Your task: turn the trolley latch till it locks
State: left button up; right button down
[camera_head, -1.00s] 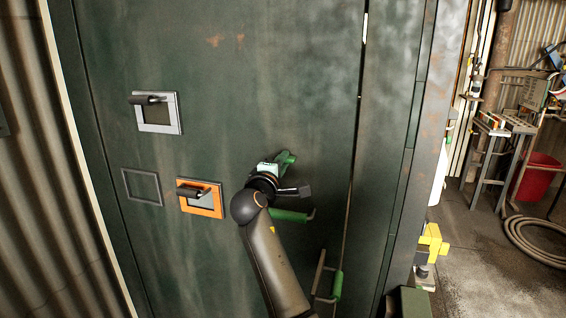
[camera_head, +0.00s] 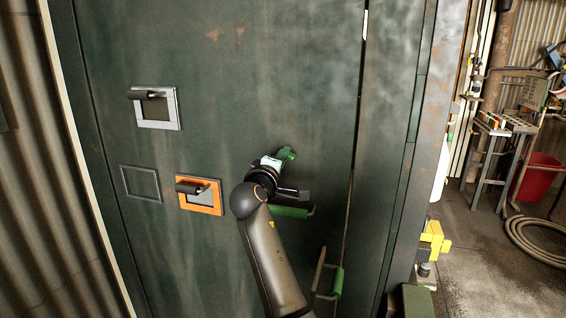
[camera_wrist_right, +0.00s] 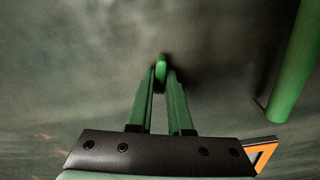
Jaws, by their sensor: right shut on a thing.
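My right gripper (camera_head: 285,154) is at the dark green door, its arm coming up from below. In the right wrist view its two long fingers (camera_wrist_right: 162,85) are closed around a small green piece, which I take to be the trolley latch (camera_wrist_right: 161,66). Only the latch's end shows between the fingertips. In the head view the wrist and gripper hide most of that spot, so the latch's angle cannot be read. My left gripper is not in view.
A green bar handle (camera_head: 290,212) is just below the gripper, also close beside it in the wrist view (camera_wrist_right: 295,65). Another green handle (camera_head: 337,283) is lower right. An orange-framed latch plate (camera_head: 201,206) and a grey-framed one (camera_head: 155,117) are to the left.

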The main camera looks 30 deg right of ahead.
pick_arm(q)
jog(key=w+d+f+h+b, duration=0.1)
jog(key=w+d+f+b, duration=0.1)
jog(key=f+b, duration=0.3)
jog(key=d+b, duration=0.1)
jog(key=b, duration=0.2)
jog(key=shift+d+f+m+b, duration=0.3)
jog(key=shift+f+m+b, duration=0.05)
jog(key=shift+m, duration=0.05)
pick_arm(e)
jog(key=m, duration=1.5)
jog(key=shift+w+a+f, duration=0.15)
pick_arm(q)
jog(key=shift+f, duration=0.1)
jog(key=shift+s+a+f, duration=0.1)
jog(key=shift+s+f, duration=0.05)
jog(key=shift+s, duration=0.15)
